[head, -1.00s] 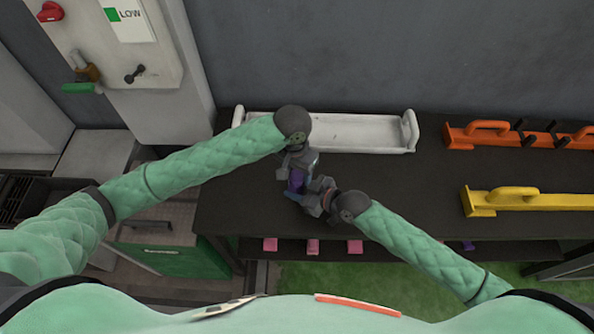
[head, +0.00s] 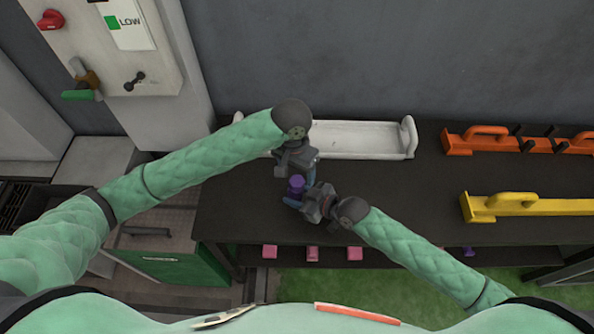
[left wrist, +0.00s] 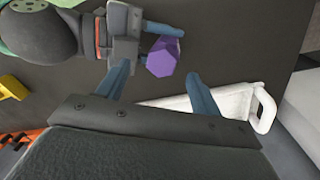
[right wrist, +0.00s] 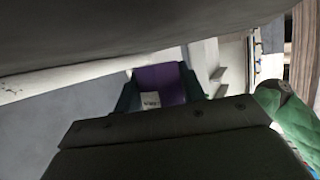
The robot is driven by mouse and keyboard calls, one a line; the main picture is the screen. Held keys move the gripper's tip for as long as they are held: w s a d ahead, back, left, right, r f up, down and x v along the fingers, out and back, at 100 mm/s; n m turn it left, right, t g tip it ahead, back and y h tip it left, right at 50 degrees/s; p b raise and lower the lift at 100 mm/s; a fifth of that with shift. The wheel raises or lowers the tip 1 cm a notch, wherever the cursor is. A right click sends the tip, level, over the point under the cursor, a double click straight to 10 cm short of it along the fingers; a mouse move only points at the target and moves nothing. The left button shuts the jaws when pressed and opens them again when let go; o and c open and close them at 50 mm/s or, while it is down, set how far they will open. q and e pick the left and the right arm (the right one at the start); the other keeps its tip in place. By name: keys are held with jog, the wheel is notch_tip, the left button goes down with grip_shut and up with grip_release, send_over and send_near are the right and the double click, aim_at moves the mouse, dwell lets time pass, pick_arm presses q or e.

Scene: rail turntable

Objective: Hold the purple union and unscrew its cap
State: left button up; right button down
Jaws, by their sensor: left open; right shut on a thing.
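The purple union (head: 296,186) stands above the dark table near the middle of the head view, between my two grippers. My right gripper (head: 298,201) is shut on it from the right; the purple body with a small white label also shows between the fingers in the right wrist view (right wrist: 160,82). In the left wrist view the union's faceted purple end (left wrist: 162,57) faces me. My left gripper (left wrist: 160,84) is open, with its two blue fingers apart and the purple end beyond and between them, not visibly touched. I cannot tell the cap from the body.
A white tray (head: 360,154) lies at the back of the table, partly behind my left arm. An orange rail piece (head: 480,150) and a yellow one (head: 540,209) lie to the right. Several pink blocks (head: 312,253) sit on a lower shelf. Bare table lies right of my grippers.

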aim_at(298, 181)
pick_arm(q)
jog(key=m, duration=0.6)
jog(key=m, duration=0.6)
jog(key=shift+d+y, duration=0.1)
jog(key=shift+y, duration=0.2)
jog(key=m, duration=0.5)
jog(key=shift+m, duration=0.4)
jog(key=m, duration=0.6)
jog(key=shift+s+y, duration=0.1)
jog(key=shift+y, duration=0.3)
jog(key=shift+d+f, duration=0.15)
jog(key=shift+f, duration=1.9)
